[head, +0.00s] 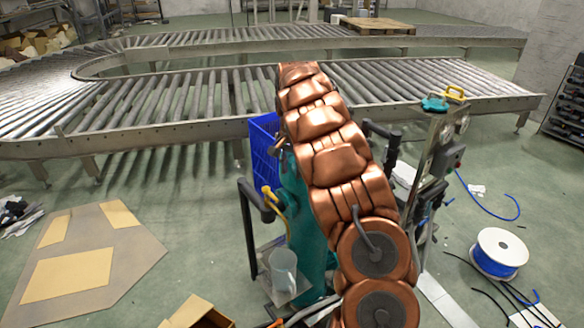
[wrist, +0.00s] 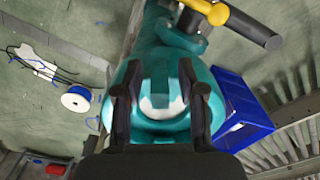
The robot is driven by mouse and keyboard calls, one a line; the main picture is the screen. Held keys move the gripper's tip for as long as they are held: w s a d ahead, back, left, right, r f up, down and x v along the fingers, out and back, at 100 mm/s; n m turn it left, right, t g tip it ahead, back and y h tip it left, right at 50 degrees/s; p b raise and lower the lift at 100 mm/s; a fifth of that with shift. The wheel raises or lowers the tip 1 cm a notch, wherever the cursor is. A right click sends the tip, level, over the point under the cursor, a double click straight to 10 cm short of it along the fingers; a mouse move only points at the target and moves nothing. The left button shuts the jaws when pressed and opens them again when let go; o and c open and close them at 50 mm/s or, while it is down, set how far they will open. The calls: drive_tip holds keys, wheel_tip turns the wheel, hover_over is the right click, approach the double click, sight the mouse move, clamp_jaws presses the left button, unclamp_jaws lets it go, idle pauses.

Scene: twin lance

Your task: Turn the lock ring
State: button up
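In the wrist view my gripper (wrist: 155,90) is open, its two dark fingers apart with a teal rounded part (wrist: 160,75) of the machine between or behind them. A pale band (wrist: 158,106) shows on that part. I cannot tell whether the fingers touch it, or which part is the lock ring. A yellow lever (wrist: 207,12) with a black grip sticks out above. In the head view the teal machine body (head: 299,207) stands behind my copper arm, which hides much of it and my gripper.
A blue crate (head: 262,158) stands left of the machine, near the roller conveyor (head: 200,95). A clear jug (head: 283,270) is at its lower left. A post with a yellow handle (head: 453,93) stands right. A blue cable spool (head: 497,257) and loose cables lie on the floor.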

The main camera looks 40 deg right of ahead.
clamp_jaws()
idle(0.3)
idle(0.4)
